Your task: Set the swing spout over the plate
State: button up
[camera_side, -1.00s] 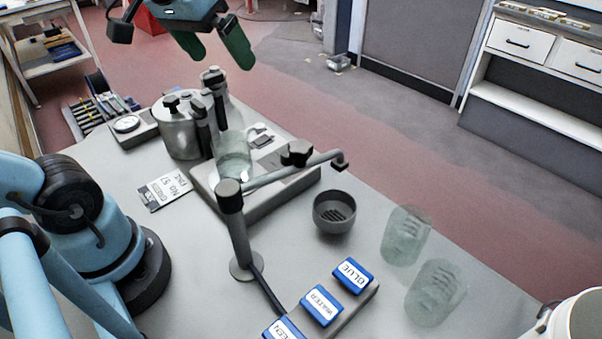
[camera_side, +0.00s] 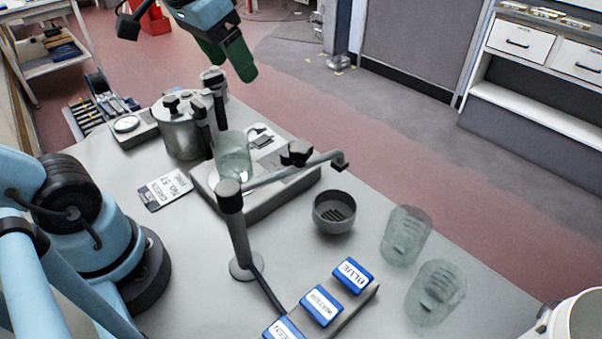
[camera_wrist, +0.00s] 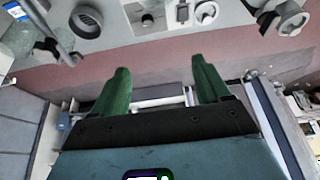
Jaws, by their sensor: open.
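The swing spout is a grey arm (camera_side: 290,171) with a black clamp, on an upright post (camera_side: 236,220). Its tip (camera_side: 340,161) points right, beyond the right end of the flat grey base that carries the plate (camera_side: 268,200). A clear glass beaker (camera_side: 233,154) stands on that base and hides part of its top. In the wrist view the spout (camera_wrist: 58,38) is at the upper left and the base (camera_wrist: 165,20) at the top middle. My gripper (camera_side: 226,62), with green fingers, is open and empty, high beyond the table's far edge. It also shows in the wrist view (camera_wrist: 160,72), apart from the spout.
A dark round cup (camera_side: 333,222) stands in front of the spout tip. Two clear glasses (camera_side: 421,263) stand right of it. Blue labelled blocks (camera_side: 322,305) sit at the front. A metal pot (camera_side: 181,138) and a dial gauge (camera_side: 127,124) stand at the back left. Open floor lies beyond the table.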

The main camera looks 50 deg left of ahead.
jog(key=d+r+m, duration=0.1)
jog(key=d+m, duration=0.1)
jog(key=m, duration=0.1)
jog(key=d+r+m+g, duration=0.1)
jog(key=d+m, duration=0.2)
jog(key=w+d+r+m+g+h, duration=0.1)
jog(key=d+m, duration=0.2)
jog(key=shift+d+r, duration=0.25)
jog(key=shift+r, duration=0.15)
jog(key=shift+c, duration=1.2)
notch_tip(320, 180, up, 3)
jog(key=m+g, duration=0.3)
jog(key=m, duration=0.6)
send_over(302, 146)
jog(key=shift+y, duration=0.3)
notch_tip(302, 146, down, 12)
jog(key=shift+f, duration=0.2)
jog(key=shift+c, duration=0.2)
grip_shut()
